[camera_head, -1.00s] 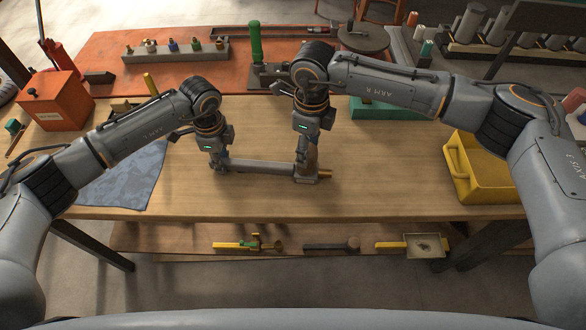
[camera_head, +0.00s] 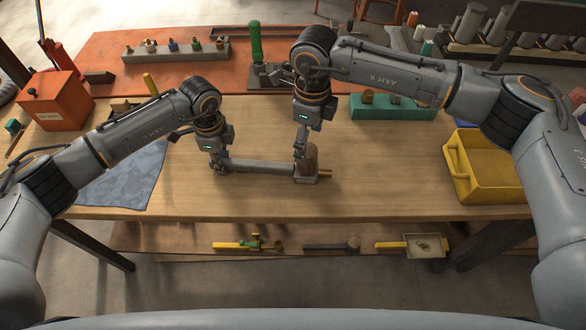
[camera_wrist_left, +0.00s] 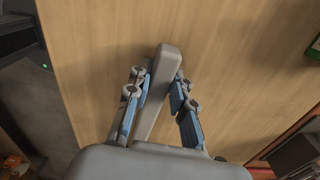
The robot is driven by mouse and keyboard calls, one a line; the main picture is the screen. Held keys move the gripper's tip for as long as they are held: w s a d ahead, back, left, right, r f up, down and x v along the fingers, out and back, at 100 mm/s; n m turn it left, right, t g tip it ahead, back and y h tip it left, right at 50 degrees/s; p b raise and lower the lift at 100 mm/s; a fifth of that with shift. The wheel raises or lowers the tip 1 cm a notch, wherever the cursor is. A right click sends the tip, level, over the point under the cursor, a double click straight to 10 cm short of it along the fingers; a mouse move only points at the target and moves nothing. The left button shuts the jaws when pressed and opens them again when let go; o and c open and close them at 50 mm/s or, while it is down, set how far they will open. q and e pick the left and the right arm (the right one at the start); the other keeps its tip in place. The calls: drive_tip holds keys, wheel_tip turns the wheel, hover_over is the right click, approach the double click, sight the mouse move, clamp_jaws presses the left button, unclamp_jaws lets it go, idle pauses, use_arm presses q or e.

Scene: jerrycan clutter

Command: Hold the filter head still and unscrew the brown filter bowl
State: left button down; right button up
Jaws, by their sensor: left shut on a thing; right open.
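The filter head (camera_head: 304,179) is a grey block on the wooden workbench with a long grey bar (camera_head: 262,167) reaching left and a brass stub on its right. The brown filter bowl (camera_head: 311,158) stands upright on the head. My left gripper (camera_head: 222,164) is shut on the far left end of the bar. In the left wrist view the grey bar (camera_wrist_left: 161,80) lies between the two fingers (camera_wrist_left: 158,100). My right gripper (camera_head: 300,157) is open, just left of and behind the bowl. Whether a finger touches the bowl is hard to tell.
A yellow bin (camera_head: 485,187) stands at the right and a blue cloth (camera_head: 125,180) lies at the left. A green block (camera_head: 395,110) with brown pieces and a green-handled tool (camera_head: 256,42) are behind. The bench front is clear.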

sight(308, 149)
drive_tip(key=shift+r, duration=0.15)
drive_tip(key=shift+r, duration=1.35)
wheel_tip(308, 149, up, 12)
drive_tip(key=shift+c, duration=1.3)
wheel_tip(308, 149, down, 9)
drive_tip(key=n, duration=0.4)
drive_tip(key=shift+f+n, duration=0.1)
drive_tip(key=shift+n, duration=0.2)
drive_tip(key=shift+c, duration=0.8)
drive_tip(key=shift+f, duration=4.45)
drive_tip(key=shift+c, duration=0.5)
